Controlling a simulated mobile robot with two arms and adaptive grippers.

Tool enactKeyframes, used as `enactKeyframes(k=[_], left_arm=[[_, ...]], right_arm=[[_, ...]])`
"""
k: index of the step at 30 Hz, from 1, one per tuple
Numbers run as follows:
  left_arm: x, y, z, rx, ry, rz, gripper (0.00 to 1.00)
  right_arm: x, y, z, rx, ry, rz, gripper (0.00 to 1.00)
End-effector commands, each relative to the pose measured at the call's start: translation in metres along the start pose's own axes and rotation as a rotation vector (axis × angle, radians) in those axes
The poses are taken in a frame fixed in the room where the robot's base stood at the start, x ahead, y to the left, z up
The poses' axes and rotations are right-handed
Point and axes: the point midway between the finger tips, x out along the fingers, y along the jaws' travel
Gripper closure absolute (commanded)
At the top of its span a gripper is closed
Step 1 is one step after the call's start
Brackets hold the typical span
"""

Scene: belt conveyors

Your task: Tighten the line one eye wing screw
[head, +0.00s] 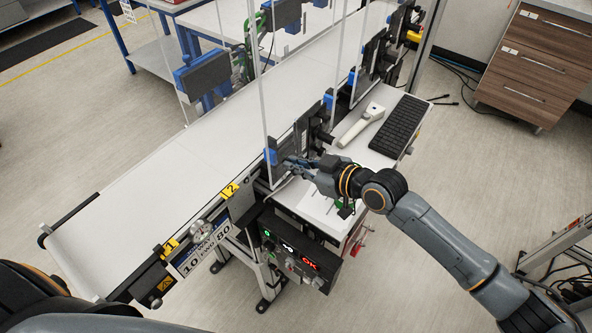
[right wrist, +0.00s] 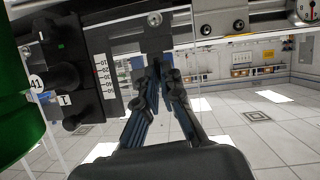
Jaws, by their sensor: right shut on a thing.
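My right gripper (head: 287,163) reaches in from the right to the near side of the conveyor, at the dark eye bracket (head: 308,124) beside a blue sensor (head: 270,156). In the right wrist view its fingertips (right wrist: 157,68) are together below a black bracket with a round metal screw head (right wrist: 154,19). The gripper is shut on a small dark part, the eye wing screw, which the fingers mostly hide. I cannot tell how far it is turned. My left gripper is not in view.
The white belt (head: 160,185) runs from lower left to the top. Yellow tags 1 (head: 170,246) and 2 (head: 230,190) mark its near edge. A control box (head: 300,262) hangs below. A scanner (head: 361,125) and keyboard (head: 401,125) lie on a side shelf. Thin clear panels stand near the gripper.

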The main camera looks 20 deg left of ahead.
Motion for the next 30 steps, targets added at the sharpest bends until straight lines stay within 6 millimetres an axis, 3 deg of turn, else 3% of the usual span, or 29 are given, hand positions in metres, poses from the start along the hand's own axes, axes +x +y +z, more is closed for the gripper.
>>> enactKeyframes(k=[9, 25, 28, 30], left_arm=[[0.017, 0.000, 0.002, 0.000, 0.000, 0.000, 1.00], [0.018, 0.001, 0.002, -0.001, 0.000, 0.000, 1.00], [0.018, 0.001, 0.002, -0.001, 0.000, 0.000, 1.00], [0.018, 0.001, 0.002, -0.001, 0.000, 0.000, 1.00]], right_arm=[[0.001, 0.001, 0.003, 0.109, -0.003, -0.045, 1.00], [0.000, 0.001, 0.002, 0.130, -0.004, -0.053, 1.00], [0.000, 0.001, 0.002, 0.129, -0.004, -0.053, 0.76], [0.000, 0.001, 0.002, 0.128, -0.003, -0.053, 0.72]])
